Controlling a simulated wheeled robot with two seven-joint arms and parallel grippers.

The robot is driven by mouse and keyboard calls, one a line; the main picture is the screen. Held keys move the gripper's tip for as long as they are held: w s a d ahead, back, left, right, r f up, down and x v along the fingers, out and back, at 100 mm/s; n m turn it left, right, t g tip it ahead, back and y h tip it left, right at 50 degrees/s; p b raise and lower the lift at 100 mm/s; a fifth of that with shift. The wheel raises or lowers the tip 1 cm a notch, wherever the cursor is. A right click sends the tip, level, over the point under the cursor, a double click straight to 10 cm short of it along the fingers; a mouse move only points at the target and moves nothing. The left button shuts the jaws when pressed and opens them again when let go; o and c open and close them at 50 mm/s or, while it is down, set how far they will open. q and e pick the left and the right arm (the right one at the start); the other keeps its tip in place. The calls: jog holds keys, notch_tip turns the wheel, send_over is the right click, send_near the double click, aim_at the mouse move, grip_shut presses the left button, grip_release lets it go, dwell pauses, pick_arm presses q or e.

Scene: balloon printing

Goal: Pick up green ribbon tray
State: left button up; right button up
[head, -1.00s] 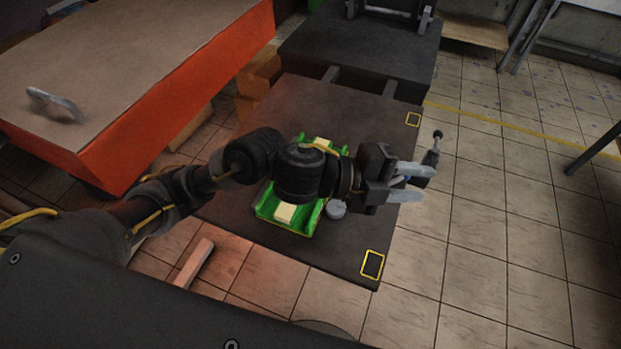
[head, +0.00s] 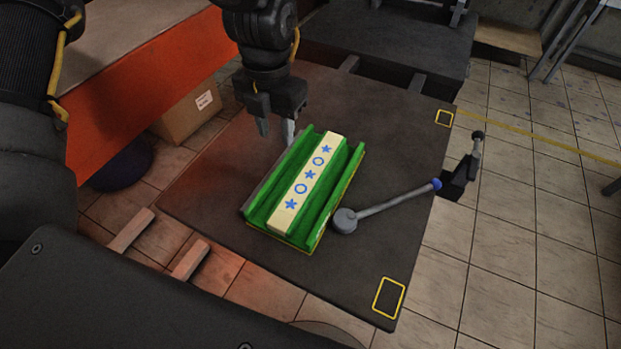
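The green ribbon tray (head: 341,192) lies on the dark table in the head view, set at a slant. A cream ribbon (head: 309,174) with blue stars and rings runs along its middle, between the green side walls. My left gripper (head: 277,131) points down just beyond the tray's upper left side. Its two fingers are apart with nothing between them. The right fingertip is close to the tray's left wall; I cannot tell whether they touch. My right gripper is not in view.
A grey lever with a blue-tipped end (head: 400,200) sits right of the tray on the dark table (head: 225,205). A black clamp-like part (head: 463,177) is at the table's right edge. A cardboard box (head: 190,112) stands at left, by an orange-sided bench (head: 140,95).

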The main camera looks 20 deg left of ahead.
pick_arm(q)
send_over(277, 172)
jog(key=f, duration=0.5)
jog(key=shift+w+d+f, duration=0.15)
jog(key=shift+w+d, duration=0.15)
jog(key=shift+w, duration=0.1)
jog(key=shift+s+a+f, duration=0.1)
jog(key=shift+s+f, duration=0.05)
jog(key=shift+f, duration=0.75)
jog(key=shift+s+a+f, duration=0.1)
jog(key=shift+f, duration=0.85)
jog(key=shift+s+a+f, duration=0.1)
jog(key=shift+s+f, duration=0.05)
jog(key=shift+f, duration=0.75)
jog(key=shift+c, duration=0.5)
grip_shut()
